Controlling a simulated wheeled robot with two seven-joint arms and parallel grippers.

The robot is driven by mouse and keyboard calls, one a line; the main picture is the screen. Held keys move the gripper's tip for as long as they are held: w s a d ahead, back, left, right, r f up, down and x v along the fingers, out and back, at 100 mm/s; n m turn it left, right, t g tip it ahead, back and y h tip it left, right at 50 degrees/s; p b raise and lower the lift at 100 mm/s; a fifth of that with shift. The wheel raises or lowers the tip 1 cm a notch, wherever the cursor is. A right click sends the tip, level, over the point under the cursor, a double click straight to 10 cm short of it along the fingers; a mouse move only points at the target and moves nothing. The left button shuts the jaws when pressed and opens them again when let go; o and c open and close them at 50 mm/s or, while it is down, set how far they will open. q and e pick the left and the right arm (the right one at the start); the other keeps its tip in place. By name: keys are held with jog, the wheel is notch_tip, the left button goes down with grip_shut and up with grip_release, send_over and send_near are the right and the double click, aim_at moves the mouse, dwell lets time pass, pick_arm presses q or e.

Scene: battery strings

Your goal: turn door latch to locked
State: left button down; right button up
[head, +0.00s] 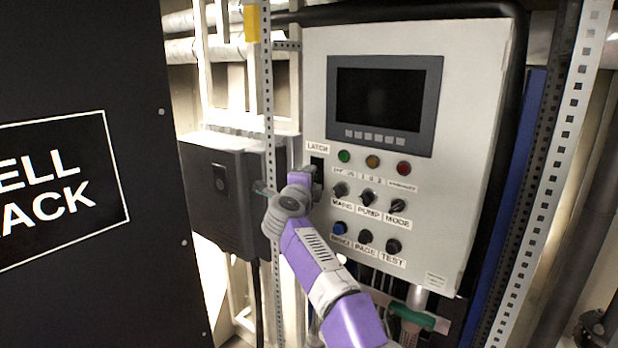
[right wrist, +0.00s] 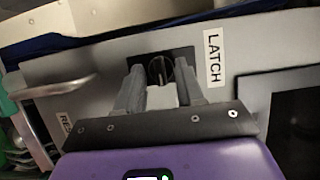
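The latch is a round dark knob (right wrist: 159,70) on a black plate, beside a white LATCH label (right wrist: 213,57) in the right wrist view. In the head view, the LATCH label (head: 317,147) is at the panel's upper left, with the black latch plate (head: 317,161) just below it, partly hidden by my gripper. My right gripper (right wrist: 159,78) has its two grey fingers apart, one on each side of the knob. They look open, with a small gap to the knob; contact is not clear. My left gripper is in neither view.
The light grey control panel (head: 470,70) carries a dark screen (head: 382,100), coloured lights and several knobs. A metal handle (right wrist: 55,88) sticks out near the latch. A dark box (head: 220,195) and a perforated post (head: 268,100) stand left of my gripper; a black cabinet (head: 80,80) fills the far left.

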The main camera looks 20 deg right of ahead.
grip_shut()
jog(key=shift+r+n+g, duration=0.1)
jog(key=shift+n+g, duration=0.2)
jog(key=shift+n, duration=0.2)
grip_release()
